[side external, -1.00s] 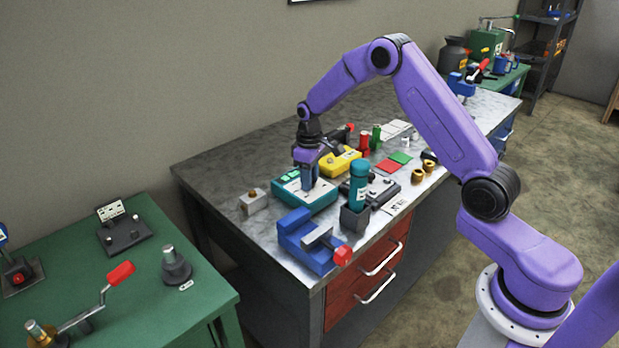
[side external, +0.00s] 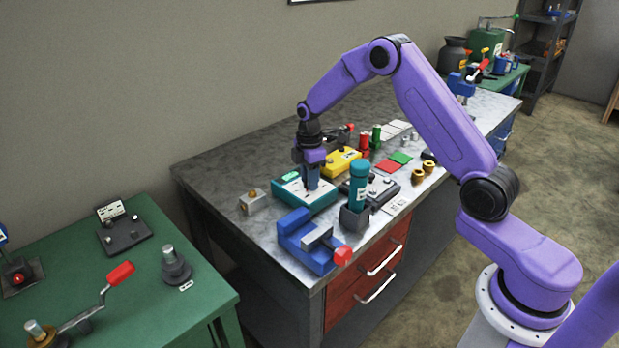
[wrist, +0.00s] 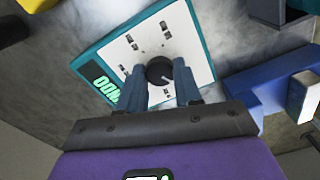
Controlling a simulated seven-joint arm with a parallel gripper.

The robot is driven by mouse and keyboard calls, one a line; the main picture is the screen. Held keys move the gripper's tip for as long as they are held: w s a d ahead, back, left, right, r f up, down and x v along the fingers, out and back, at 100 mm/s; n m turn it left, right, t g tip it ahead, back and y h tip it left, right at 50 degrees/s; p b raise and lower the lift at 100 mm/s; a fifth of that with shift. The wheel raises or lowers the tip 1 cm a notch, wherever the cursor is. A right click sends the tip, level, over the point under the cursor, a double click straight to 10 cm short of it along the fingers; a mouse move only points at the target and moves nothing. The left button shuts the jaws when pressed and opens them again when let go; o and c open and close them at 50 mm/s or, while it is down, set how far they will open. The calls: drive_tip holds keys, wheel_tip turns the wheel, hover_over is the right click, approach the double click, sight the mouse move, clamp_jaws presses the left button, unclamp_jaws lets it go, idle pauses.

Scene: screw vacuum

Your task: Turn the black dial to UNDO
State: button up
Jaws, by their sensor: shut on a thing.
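The black dial (wrist: 159,70) is round and sits on the white top panel of a teal box (wrist: 108,40), with small dark markings around it. The same teal box (side external: 318,204) is near the left end of the bench in the side view, where my gripper hides the dial. My gripper (wrist: 160,74) points down at the panel, with one blue-grey finger on each side of the dial, shut on it. My gripper also shows over the box in the side view (side external: 312,181).
A blue vise (side external: 308,240) and a teal cylinder in a dark holder (side external: 358,185) stand in front of the box. A yellow box (side external: 340,161) is close behind it. A small grey block (side external: 254,203) lies to its left.

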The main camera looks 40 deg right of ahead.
drive_tip(key=shift+n, duration=0.9)
drive_tip(key=o, duration=1)
drive_tip(key=shift+o, duration=0.2)
wheel_tip(320, 180, up, 18)
drive_tip(key=shift+f, duration=0.25)
drive_tip(key=shift+a, duration=0.15)
